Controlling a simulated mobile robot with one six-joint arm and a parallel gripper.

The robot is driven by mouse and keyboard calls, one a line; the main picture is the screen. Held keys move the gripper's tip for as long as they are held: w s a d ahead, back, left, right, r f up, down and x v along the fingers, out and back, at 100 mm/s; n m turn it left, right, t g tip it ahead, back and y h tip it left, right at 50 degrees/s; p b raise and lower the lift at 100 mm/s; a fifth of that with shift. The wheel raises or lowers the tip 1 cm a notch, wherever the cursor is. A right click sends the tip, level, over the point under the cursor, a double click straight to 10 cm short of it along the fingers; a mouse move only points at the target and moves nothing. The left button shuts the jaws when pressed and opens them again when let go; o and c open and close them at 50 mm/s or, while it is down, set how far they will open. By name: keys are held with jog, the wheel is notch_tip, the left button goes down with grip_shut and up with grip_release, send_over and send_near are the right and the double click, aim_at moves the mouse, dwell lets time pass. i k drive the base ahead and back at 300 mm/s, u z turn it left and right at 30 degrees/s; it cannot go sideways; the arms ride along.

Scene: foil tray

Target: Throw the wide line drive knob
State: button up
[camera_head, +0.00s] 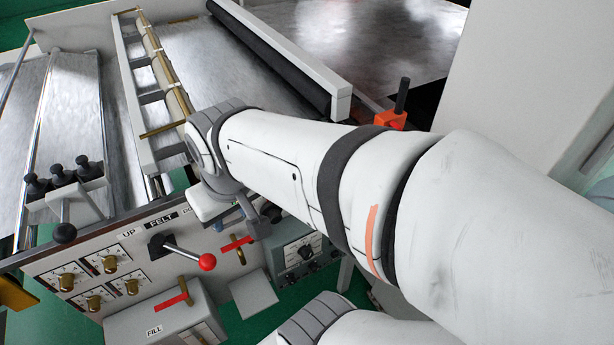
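The control panel (70,255) stands at the lower left, and I cannot read which of its controls is the wide line drive knob. Several brass knobs (67,281) on dials sit at its left. A lever with a red ball (207,261) sticks out under the "FELT" label. A brass handle with a red strip (238,248) is to its right. A grey-green box with a dark round knob (305,252) is further right. My gripper (252,214) is mostly hidden behind my wrist, above the red-strip handle; its opening does not show. I cannot tell whether it touches anything.
A grey "FILL" box (155,325) with another red strip juts out below the panel. The metal machine bed (220,65) and dark roller (270,50) lie behind my arm. An orange clamp (391,119) is at the right.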

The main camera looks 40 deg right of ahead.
aim_at(290, 279)
jog(key=z, duration=1.2)
jog(key=k, duration=0.65)
jog(key=u, duration=0.1)
jog(key=i, duration=0.4)
jog(key=u, duration=0.25)
